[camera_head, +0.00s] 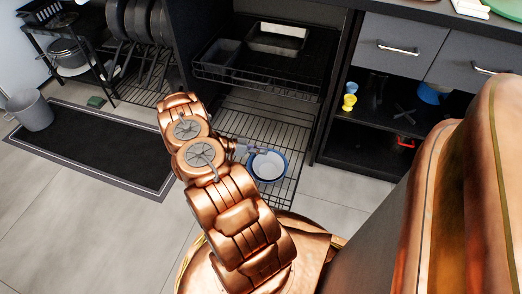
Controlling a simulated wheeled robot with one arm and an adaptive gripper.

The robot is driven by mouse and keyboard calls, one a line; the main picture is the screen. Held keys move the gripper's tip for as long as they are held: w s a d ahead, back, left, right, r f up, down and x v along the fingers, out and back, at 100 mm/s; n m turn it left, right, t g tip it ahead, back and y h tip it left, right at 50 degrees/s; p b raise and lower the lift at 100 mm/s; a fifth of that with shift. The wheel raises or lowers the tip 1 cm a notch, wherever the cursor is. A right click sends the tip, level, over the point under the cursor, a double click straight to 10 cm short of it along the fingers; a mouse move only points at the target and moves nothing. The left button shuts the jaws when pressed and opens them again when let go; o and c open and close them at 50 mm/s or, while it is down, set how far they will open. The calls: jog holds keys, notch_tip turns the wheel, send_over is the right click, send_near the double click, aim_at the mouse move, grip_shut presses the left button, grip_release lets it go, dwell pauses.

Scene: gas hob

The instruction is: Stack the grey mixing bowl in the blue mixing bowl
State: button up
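The blue mixing bowl (284,175) sits low at the front of the pulled-out wire rack, its blue rim showing around a pale inside. A light grey round shape (268,166), which looks like the grey mixing bowl, lies within that blue rim. I cannot tell how deep it sits or whether it rests on the blue bowl. My gripper (250,150) is at the upper left edge of the bowls, small and partly hidden by my copper arm. Whether its fingers are open or hold the grey rim is not clear.
The wire rack (262,122) extends from the cabinet, below an upper rack (258,82) holding metal trays. Shelves at right hold a yellow cup (349,102) and a blue vessel (432,93). A dark mat (95,145) and grey bin (30,110) are at left.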

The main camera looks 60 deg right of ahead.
jog(key=o, duration=0.3)
jog(key=shift+o, duration=0.2)
